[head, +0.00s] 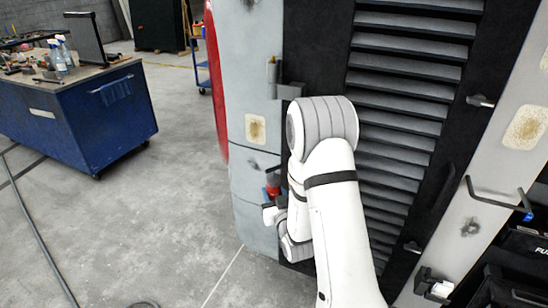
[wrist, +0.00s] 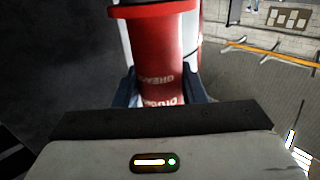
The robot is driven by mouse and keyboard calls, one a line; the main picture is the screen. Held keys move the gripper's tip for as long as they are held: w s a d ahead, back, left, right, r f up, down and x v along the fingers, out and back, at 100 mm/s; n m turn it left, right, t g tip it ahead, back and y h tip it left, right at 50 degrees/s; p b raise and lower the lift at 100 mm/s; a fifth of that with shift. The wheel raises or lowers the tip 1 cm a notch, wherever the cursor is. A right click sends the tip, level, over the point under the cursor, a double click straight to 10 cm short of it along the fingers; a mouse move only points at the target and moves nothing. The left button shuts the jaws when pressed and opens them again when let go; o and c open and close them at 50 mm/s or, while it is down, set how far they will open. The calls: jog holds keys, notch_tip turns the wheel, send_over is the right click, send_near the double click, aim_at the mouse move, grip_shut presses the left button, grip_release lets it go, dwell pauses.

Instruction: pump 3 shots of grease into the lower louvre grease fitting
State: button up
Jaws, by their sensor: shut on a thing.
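A red grease gun (wrist: 160,45) with white lettering fills the middle of the wrist view. My gripper (wrist: 163,88) is shut around its body, one dark finger on each side. In the head view the red gun (head: 273,183) shows small, and my gripper (head: 270,196) is low beside the grey coach side, left of the louvre panel (head: 405,100). My arm covers the panel's left and lower part. I cannot make out the lower louvre grease fitting in either view. The gun's tip is also not clear, so I cannot tell whether it touches anything.
A blue workbench (head: 75,115) with bottles and tools stands at the left. A hose (head: 40,225) lies on the floor. A black handle (head: 497,192) is at the right. Grey floor between bench and coach is mostly clear.

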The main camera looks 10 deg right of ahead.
aim_at(272, 174)
jog(key=shift+n+y, duration=0.5)
jog(key=shift+y, duration=0.1)
jog(key=w+r+b, duration=0.1)
jog(key=w+r, duration=0.1)
jog(key=w+r+b, duration=0.2)
jog(key=shift+w+d, duration=0.15)
jog(key=shift+w, duration=0.15)
notch_tip(272, 174, up, 6)
jog(key=w+r+y+b, duration=0.1)
jog(key=w+b, duration=0.1)
jog(key=b, duration=0.1)
notch_tip(272, 174, down, 7)
jog(key=b, duration=0.3)
jog(key=shift+d+r, duration=0.15)
jog(key=shift+d, duration=0.3)
jog(key=shift+b, duration=1.15)
